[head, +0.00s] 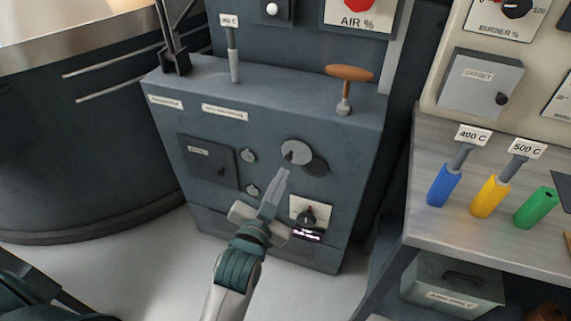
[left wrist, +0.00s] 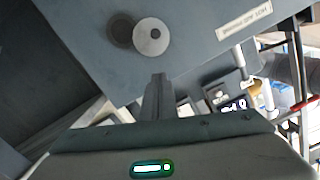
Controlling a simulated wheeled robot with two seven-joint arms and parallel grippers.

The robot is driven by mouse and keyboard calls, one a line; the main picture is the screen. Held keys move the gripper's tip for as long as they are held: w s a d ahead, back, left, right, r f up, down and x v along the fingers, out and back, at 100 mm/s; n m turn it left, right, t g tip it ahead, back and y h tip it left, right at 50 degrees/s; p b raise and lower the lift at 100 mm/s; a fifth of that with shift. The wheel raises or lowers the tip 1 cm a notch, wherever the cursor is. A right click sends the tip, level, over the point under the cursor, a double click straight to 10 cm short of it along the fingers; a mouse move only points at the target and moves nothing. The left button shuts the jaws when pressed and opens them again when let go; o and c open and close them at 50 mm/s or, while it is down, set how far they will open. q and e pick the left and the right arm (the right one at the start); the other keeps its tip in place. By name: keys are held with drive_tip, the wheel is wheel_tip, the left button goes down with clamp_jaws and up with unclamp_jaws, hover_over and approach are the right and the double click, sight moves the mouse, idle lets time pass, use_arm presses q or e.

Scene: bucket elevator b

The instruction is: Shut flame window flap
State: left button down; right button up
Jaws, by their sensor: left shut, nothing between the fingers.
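The flame window flap looks to be the light grey round disc (head: 296,152) with a small knob, on the front of the dark blue-grey cabinet. A dark round window (head: 316,166) sits beside it at the lower right, partly overlapped by the disc. In the left wrist view the flap (left wrist: 151,38) overlaps one side of the dark window (left wrist: 120,30). My left gripper (head: 284,172) is shut and empty, its fingertips just below the flap in the head view. In the left wrist view the fingers (left wrist: 158,78) point at the flap's lower edge; contact cannot be told.
A dark square door (head: 208,162) and a dial panel (head: 311,215) are on the same cabinet front. An orange-handled lever (head: 347,88) stands on its top. A bench (head: 425,185) with blue, yellow and green handles is at the right.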

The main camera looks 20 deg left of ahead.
use_arm(q)
hover_over(290, 158)
drive_tip(key=s+d, duration=0.2)
drive_tip(key=s, duration=0.2)
drive_tip(key=f, duration=0.2)
drive_tip(key=a+f, duration=0.1)
drive_tip(key=shift+w+p, duration=0.3)
drive_tip(key=shift+w, duration=0.1)
drive_tip(key=shift+w+a+f, duration=0.15)
drive_tip(key=shift+a+f, duration=0.25)
drive_tip(key=shift+f, duration=0.3)
use_arm(e)
drive_tip(key=shift+w+a+r+t, duration=0.1)
drive_tip(key=shift+w+a+t, duration=0.2)
drive_tip(key=shift+w+a, duration=0.1)
drive_tip(key=shift+s, duration=0.1)
